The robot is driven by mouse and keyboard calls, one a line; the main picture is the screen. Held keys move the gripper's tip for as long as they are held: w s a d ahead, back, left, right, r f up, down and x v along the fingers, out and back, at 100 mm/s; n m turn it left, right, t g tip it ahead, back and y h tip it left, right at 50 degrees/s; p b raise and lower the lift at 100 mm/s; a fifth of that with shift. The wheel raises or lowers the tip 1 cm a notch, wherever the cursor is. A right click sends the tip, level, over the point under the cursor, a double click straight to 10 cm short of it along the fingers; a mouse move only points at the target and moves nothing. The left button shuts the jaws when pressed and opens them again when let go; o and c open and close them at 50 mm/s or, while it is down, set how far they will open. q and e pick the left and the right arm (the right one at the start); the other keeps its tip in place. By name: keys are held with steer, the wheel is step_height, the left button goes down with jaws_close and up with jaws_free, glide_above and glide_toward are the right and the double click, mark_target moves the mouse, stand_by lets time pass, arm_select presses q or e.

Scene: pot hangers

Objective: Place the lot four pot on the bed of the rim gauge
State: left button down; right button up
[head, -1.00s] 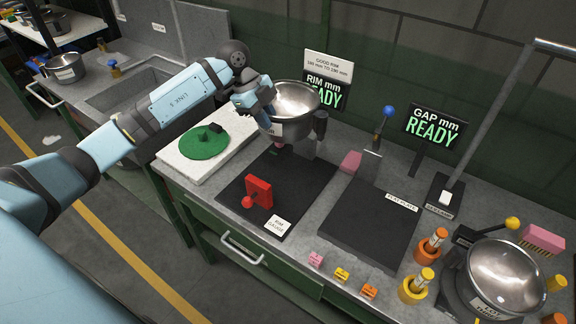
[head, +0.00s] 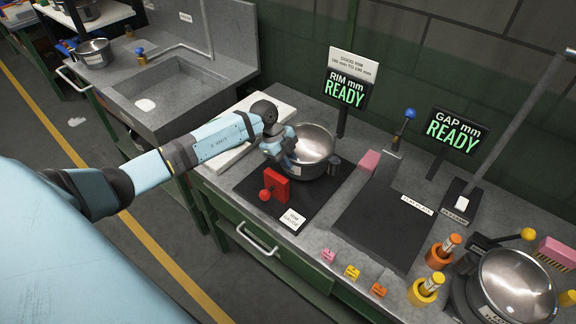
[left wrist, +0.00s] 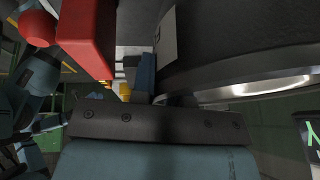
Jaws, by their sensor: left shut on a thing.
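A steel pot (head: 312,148) with a dark outer wall is over the back part of the rim gauge's black bed (head: 262,204) in the head view. I cannot tell whether its base touches the bed. My left gripper (head: 284,158) is shut on the pot at its left side. In the left wrist view the pot's dark wall (left wrist: 235,45) fills the upper right, with a pale label on it. The gauge's red block (head: 277,184) stands just in front of the pot. The lot number cannot be read. My right gripper is not in view.
A rim display (head: 345,92) reads READY behind the gauge. The black flat plate (head: 385,222) lies to the right, clear on top. Another pot (head: 515,285) sits at the far right.

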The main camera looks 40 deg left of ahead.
arm_select(q)
steer(key=shift+f, duration=1.3)
steer(key=shift+f, duration=0.1)
steer(key=c, duration=1.1)
jaws_free()
steer(key=b+v, duration=0.1)
steer(key=v, duration=1.1)
